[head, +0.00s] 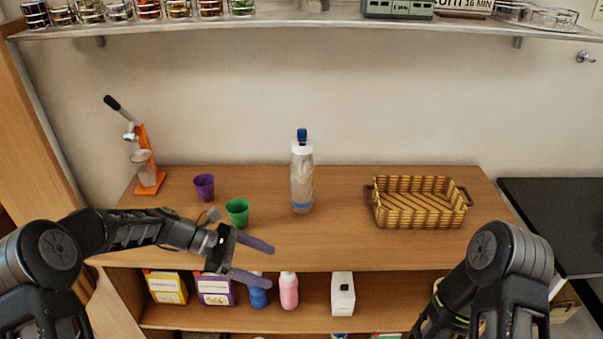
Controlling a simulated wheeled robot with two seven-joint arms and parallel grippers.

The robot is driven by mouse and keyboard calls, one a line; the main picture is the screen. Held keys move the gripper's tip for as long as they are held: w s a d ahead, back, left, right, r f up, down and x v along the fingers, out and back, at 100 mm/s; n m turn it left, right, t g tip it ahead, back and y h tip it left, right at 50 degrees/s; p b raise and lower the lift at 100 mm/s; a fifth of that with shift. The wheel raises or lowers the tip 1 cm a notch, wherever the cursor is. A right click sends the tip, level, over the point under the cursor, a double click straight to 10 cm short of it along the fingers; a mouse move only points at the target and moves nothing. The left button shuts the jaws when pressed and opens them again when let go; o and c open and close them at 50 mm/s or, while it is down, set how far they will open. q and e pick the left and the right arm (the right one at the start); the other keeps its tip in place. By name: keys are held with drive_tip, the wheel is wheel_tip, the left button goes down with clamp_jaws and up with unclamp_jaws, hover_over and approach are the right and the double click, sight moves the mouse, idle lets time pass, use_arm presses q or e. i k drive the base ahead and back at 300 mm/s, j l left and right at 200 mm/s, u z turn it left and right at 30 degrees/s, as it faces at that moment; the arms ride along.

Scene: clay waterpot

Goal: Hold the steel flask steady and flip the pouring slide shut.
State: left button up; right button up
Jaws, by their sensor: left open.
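A steel flask (302,180) with a white collar and a blue top (302,135) stands upright near the middle of the wooden counter. The blue top is too small to tell how its pouring slide sits. My left gripper (262,262) is open and empty at the counter's front edge, left of the flask and nearer to me, apart from it. My right arm comes in at the lower right; its gripper is not clearly seen.
A green cup (238,211) and a purple cup (204,187) stand left of the flask. An orange juice press (147,165) is at the far left, a wicker basket (419,203) at the right. The counter between flask and basket is clear. Bottles stand on the shelf below.

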sight(302, 133)
drive_tip(key=i, duration=0.9)
